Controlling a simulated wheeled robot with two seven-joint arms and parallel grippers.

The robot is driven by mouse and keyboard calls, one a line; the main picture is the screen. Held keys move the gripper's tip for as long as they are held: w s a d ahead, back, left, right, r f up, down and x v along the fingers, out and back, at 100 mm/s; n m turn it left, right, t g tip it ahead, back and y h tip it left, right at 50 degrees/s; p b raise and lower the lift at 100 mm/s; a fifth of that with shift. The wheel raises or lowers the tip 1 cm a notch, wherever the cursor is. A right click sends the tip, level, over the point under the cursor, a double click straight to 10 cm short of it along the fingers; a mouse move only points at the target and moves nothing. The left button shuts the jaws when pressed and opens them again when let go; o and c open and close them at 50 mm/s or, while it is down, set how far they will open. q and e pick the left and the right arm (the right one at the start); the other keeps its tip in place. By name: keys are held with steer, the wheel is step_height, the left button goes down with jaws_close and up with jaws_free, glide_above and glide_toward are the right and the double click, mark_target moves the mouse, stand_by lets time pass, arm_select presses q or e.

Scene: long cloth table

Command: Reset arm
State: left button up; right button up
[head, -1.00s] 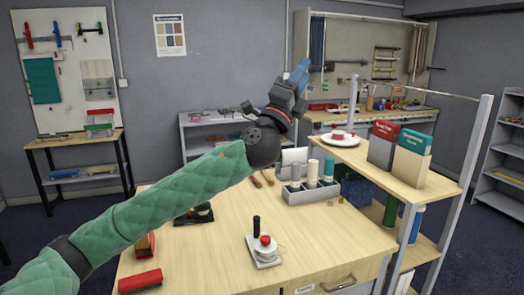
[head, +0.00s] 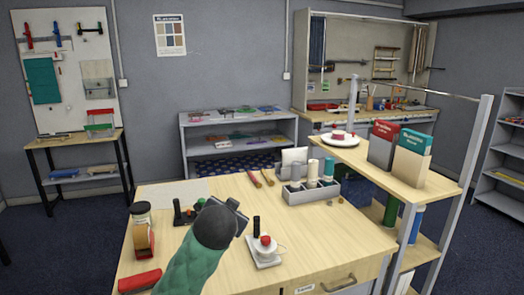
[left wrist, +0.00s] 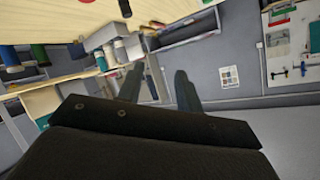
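My left arm, in a green quilted sleeve, comes up from the bottom of the head view. In the head view the fingertips are mostly hidden by the wrist. My right gripper does not show in either view.
On the table are a jar (head: 143,232), a red block (head: 140,281), the cup (head: 265,249), a black cylinder (head: 256,225) and a grey caddy (head: 311,192) of bottles. A raised shelf (head: 400,178) with books stands at right.

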arm_select(q)
steer(key=s+a+f+n+g, duration=0.1)
steer(key=s+a+f+g, duration=0.1)
steer(key=s+f, duration=0.6)
steer(key=s+a+f+n+g, duration=0.15)
steer(key=s+f, duration=0.25)
steer(key=f, duration=0.8)
steer(key=s+a+f+n+g, duration=0.1)
steer(key=s+a+f+g, duration=0.2)
steer(key=s+f, duration=0.55)
steer(key=s+f+g+h, duration=0.1)
steer(key=s+f+g, duration=0.4)
steer(key=s+f, duration=1.3)
steer(key=s+n, duration=0.1)
steer(key=s, duration=0.3)
steer(key=shift+a, duration=0.25)
steer(key=shift+w, duration=0.1)
